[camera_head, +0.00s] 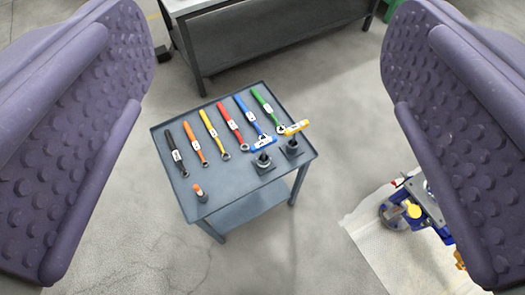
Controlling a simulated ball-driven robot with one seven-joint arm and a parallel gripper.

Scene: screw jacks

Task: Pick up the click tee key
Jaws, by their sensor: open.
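Two tee-handled keys stand at the right of the grey-blue table (225,185). One has a blue crossbar with a white label (262,144); the other has a yellow-orange crossbar with a white label (297,127). Each rises from a small dark holder. Which of them is the click tee key, I cannot tell; the labels are too small to read. My gripper (262,160) is open and empty, its two purple padded fingers wide apart at the left and right edges. The table lies well below and beyond the fingers, and nothing is touched.
Several wrenches with black (174,150), orange (194,141), yellow (213,131), red (231,121), blue (248,113) and green (266,106) handles lie in a row. A small orange-topped piece (199,192) stands at the front left. A dark workbench (280,40) is behind; blue machinery (410,212) sits on a pale mat at right.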

